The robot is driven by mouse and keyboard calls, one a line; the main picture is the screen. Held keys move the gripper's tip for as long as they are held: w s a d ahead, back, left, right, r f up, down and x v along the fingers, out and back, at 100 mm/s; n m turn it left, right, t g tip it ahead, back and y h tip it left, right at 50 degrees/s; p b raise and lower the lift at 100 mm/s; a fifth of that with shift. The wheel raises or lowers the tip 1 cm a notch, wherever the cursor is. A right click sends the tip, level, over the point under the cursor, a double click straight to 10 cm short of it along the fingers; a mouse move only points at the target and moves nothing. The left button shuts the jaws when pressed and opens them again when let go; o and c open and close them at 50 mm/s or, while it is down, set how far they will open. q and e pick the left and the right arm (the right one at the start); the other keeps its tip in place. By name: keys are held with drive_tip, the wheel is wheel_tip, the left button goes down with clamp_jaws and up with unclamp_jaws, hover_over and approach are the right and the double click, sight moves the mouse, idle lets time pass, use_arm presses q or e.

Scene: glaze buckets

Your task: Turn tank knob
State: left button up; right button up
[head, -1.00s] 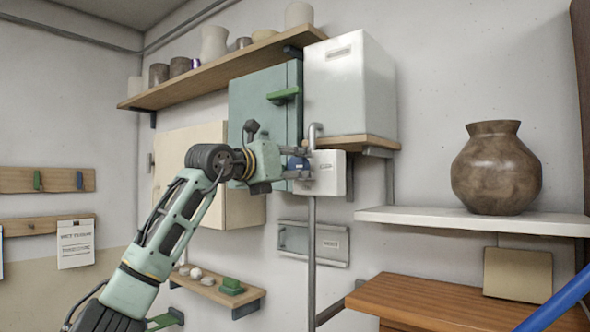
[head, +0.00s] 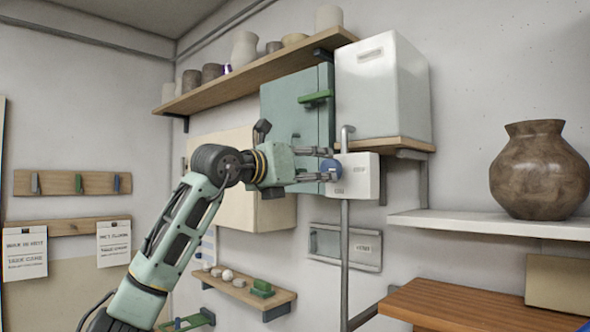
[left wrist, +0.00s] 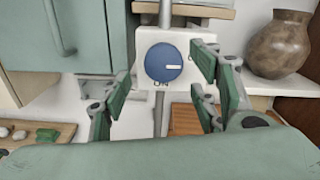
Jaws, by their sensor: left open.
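The tank knob (left wrist: 163,62) is a round blue dial with a white mark pointing right, on a white box. In the head view the knob (head: 330,169) shows at the left side of the white box (head: 362,178), below the white tank (head: 380,85). My left gripper (head: 330,164) is open, its fingers reaching to the knob, one above and one below in the head view. In the left wrist view its green finger pads (left wrist: 176,88) stand either side of the knob, apart from it in the picture. Whether they touch it I cannot tell. My right gripper is not in view.
A green cabinet (head: 285,110) stands left of the tank. A grey pipe (head: 345,255) runs down by the box. A white shelf with a brown vase (head: 540,172) is at right. A small wooden shelf (head: 245,290) holds stones and a green block below.

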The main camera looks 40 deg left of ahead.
use_arm(q)
drive_tip(key=s, duration=0.6)
drive_tip(key=shift+s+a, duration=0.25)
drive_tip(key=shift+s, duration=0.1)
idle(0.7)
